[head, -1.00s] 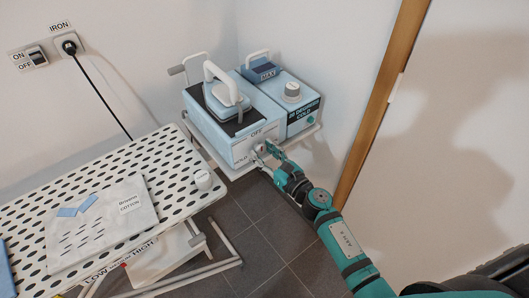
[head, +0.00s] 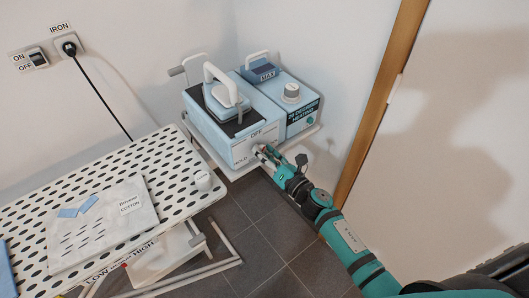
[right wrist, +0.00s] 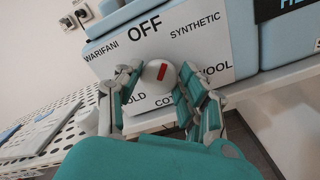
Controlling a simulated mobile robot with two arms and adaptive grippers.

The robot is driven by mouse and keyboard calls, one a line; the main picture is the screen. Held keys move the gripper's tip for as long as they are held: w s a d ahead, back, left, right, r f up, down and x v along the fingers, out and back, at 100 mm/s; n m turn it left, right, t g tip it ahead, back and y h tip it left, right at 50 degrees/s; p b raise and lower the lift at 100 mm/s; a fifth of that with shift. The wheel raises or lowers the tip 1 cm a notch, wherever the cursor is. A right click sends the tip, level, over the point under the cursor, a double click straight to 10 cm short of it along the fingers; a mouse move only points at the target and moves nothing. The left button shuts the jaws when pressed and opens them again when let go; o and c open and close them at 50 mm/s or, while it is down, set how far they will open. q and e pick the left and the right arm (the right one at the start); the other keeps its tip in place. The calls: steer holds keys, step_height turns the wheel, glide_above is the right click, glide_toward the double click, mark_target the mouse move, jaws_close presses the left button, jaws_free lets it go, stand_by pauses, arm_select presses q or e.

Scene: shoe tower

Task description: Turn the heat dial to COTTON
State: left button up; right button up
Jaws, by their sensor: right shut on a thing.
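The heat dial is a round white knob with a red mark (right wrist: 151,72) on the white front panel of a pale blue box (head: 240,150). In the right wrist view the labels OFF, SYNTHETIC, WOOL, a partly hidden COT… and …OLD ring it. The red mark is tilted slightly off vertical, its lower end towards COT…; I cannot tell which end is the pointer. My right gripper (right wrist: 155,88) is shut on the dial, with a finger on each side. In the head view the right gripper (head: 262,150) hides most of the dial. My left gripper is not in view.
An iron (head: 222,94) stands on the box. A second blue box (head: 300,118) with a white knob (head: 291,91) and a dark display stands beside it. A perforated ironing board (head: 120,165) with folded cloth lies left. A wooden door frame (head: 385,90) stands right.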

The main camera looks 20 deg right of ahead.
steer(key=m+p, duration=0.1)
steer(key=m, duration=0.8)
steer(key=m+p, duration=0.2)
steer(key=m, duration=0.7)
steer(key=f+m+p, duration=0.1)
steer(key=m, duration=0.8)
steer(key=shift+a+m, duration=0.1)
steer(key=shift+m, duration=0.2)
steer(key=shift+s+p, duration=0.1)
steer(key=shift+p, duration=0.2)
steer(key=o, duration=1.1)
steer(key=shift+r, duration=0.1)
steer(key=v, duration=1.2)
